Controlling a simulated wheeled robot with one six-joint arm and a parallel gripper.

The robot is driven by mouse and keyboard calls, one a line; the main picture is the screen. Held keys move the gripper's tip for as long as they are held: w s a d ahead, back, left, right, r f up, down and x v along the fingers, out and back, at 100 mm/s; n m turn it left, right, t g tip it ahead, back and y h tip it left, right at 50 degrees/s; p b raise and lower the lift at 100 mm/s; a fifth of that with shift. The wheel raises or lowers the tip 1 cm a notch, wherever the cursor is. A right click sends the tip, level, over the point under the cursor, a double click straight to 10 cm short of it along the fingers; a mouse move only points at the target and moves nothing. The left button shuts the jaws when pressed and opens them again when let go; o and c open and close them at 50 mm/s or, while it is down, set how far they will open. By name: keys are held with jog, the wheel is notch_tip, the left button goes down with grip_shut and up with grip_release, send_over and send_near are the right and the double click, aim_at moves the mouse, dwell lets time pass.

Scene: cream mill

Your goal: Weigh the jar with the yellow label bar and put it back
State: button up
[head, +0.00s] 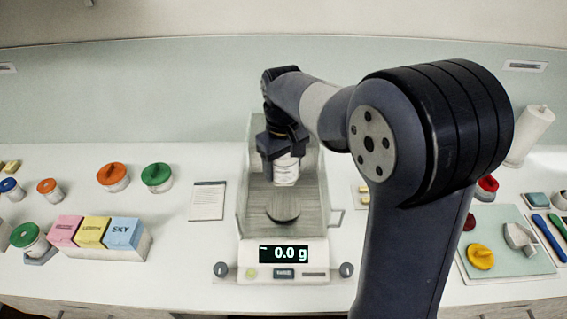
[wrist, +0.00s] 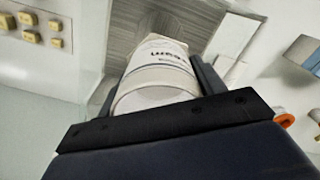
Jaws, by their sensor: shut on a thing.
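My gripper (head: 281,150) points down at the back of the balance's glass-walled chamber and is shut on a white jar (head: 286,172). In the wrist view the white jar (wrist: 158,85) sits between the two fingers, with dark print on its side, partly readable. No yellow bar shows on the visible side, and its lid cannot be made out. The balance (head: 283,251) stands in the middle of the counter and its display reads 0.0 g. Its round grey pan (head: 283,207) is bare, in front of the jar. Whether the jar touches the chamber floor cannot be told.
Orange-lidded (head: 112,176) and green-lidded (head: 157,176) jars stand left, behind pink, yellow and blue boxes (head: 92,231). A card (head: 207,200) lies left of the balance. A tray (head: 508,262) with a yellow lid (head: 480,256) is right. My arm hides part of the right counter.

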aim_at(283, 205)
jog(key=shift+w+f, duration=0.15)
jog(key=shift+w, duration=0.05)
jog(key=shift+s+f+b, duration=0.1)
jog(key=shift+f+b, duration=0.45)
notch_tip(283, 205, down, 11)
jog(key=b, duration=0.8)
jog(key=shift+f, duration=0.2)
jog(key=o, duration=1.1)
notch_tip(283, 205, up, 11)
jog(key=shift+f+b, duration=0.1)
jog(key=shift+b, duration=0.25)
